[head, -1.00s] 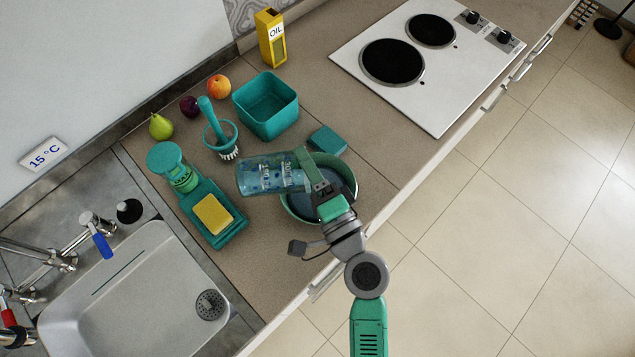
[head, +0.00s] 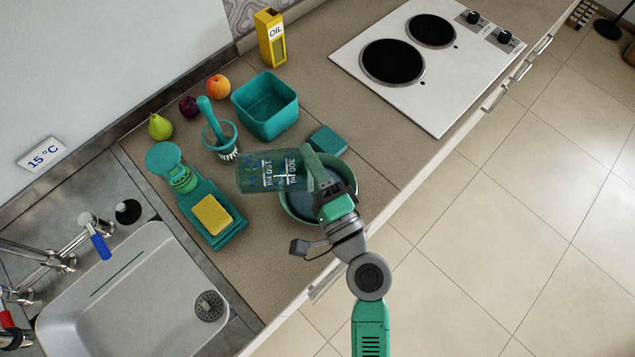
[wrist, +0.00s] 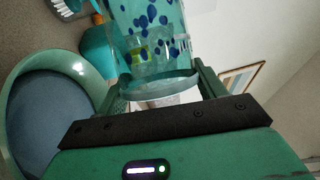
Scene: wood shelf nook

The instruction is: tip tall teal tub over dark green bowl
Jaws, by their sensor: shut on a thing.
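The tall teal tub (head: 265,172) is see-through, with white volume marks and dark blue spots. In the head view it looks tipped well over, with one end over the dark green bowl's left side. My gripper (head: 318,172) is shut on it near its right end. In the wrist view the tub (wrist: 150,45) stretches away between my fingers (wrist: 165,95). The dark green bowl (head: 303,206) stands on the counter below my gripper, partly hidden by it. Its blue-grey inside shows in the wrist view (wrist: 45,125). I cannot tell whether anything is pouring.
A brush in a teal holder (head: 222,140), a square teal container (head: 265,105) and a small teal block (head: 328,141) stand behind. The sink (head: 130,290) is at left, the hob (head: 430,60) at right.

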